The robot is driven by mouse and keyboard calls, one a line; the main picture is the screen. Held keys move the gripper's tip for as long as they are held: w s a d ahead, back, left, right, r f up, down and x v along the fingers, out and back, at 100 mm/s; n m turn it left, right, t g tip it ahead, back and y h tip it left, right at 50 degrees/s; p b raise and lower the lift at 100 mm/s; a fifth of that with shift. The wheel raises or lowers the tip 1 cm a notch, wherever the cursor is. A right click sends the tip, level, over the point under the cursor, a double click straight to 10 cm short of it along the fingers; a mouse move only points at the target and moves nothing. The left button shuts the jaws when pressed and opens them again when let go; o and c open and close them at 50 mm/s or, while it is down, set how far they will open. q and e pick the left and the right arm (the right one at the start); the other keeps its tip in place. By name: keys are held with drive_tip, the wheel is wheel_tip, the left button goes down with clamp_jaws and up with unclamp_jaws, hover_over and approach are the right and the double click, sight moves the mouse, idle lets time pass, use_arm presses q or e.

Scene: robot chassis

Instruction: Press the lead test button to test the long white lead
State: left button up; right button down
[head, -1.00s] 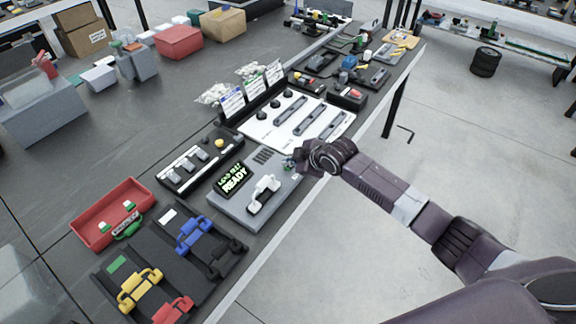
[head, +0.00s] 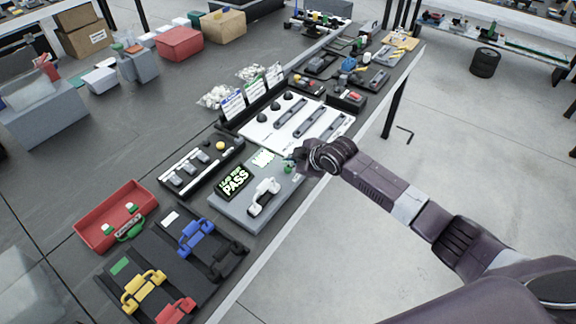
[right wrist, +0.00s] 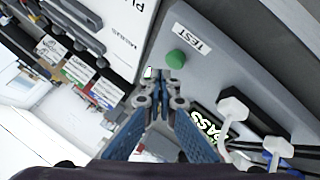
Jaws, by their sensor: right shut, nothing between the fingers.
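The grey lead tester (head: 228,207) sits near the table's front edge, and its display (head: 233,182) reads "LEAD TEST PASS" in green. The white lead (head: 264,196) lies on top of the tester; its white plugs (right wrist: 232,108) also show in the right wrist view. The green test button (right wrist: 175,57) stands next to a "TEST" label (right wrist: 192,38). My right gripper (right wrist: 160,80) is shut and empty, with its fingertips close beside the button; contact is unclear. In the head view the right gripper (head: 296,160) is at the tester's far right end. My left gripper is not in view.
Black racks hold blue (head: 196,236), yellow (head: 141,291), red and black leads. A red tray (head: 108,217) stands to their left. A white panel (head: 262,133) lies behind the tester. A black switch strip (head: 183,178) is left of it.

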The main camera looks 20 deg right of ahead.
sight(289, 170)
wheel_tip(289, 170, up, 5)
drive_tip(key=p, duration=0.5)
drive_tip(key=shift+r, duration=0.1)
idle(0.4)
idle(0.5)
